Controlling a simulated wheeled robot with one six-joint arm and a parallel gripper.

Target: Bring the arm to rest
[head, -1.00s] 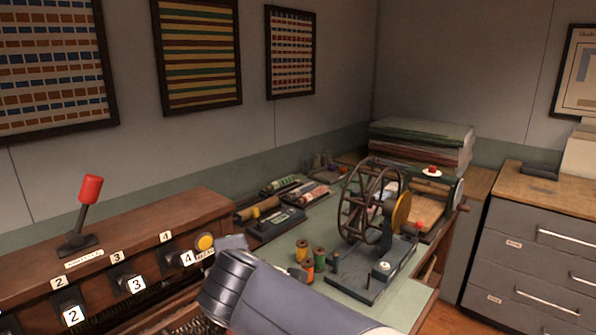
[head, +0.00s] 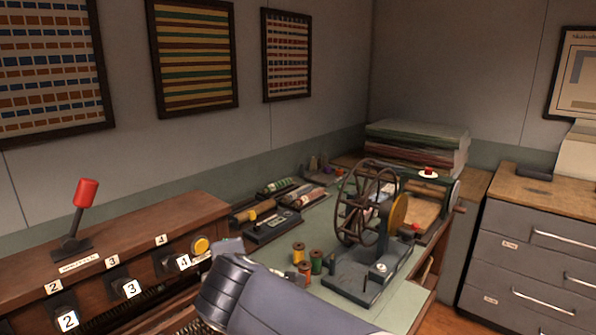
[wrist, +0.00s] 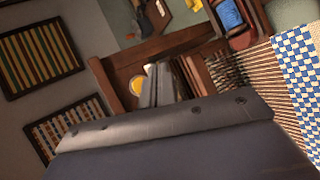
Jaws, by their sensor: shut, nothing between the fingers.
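In the wrist view my gripper (wrist: 158,88) shows just past the broad grey wrist housing, its fingers together with nothing between them. In the head view my grey arm comes in from the bottom middle, and its end lies beside the wooden lever console (head: 120,240), near a yellow button (head: 201,245). The fingertips are mostly hidden there behind the arm. The yellow button also shows in the wrist view (wrist: 136,86), just left of the fingers.
A red-knobbed lever (head: 85,193) stands on the console. Blue-and-white woven cloth (wrist: 298,75) lies right of my gripper. Grey drawers (head: 530,245) stand far right.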

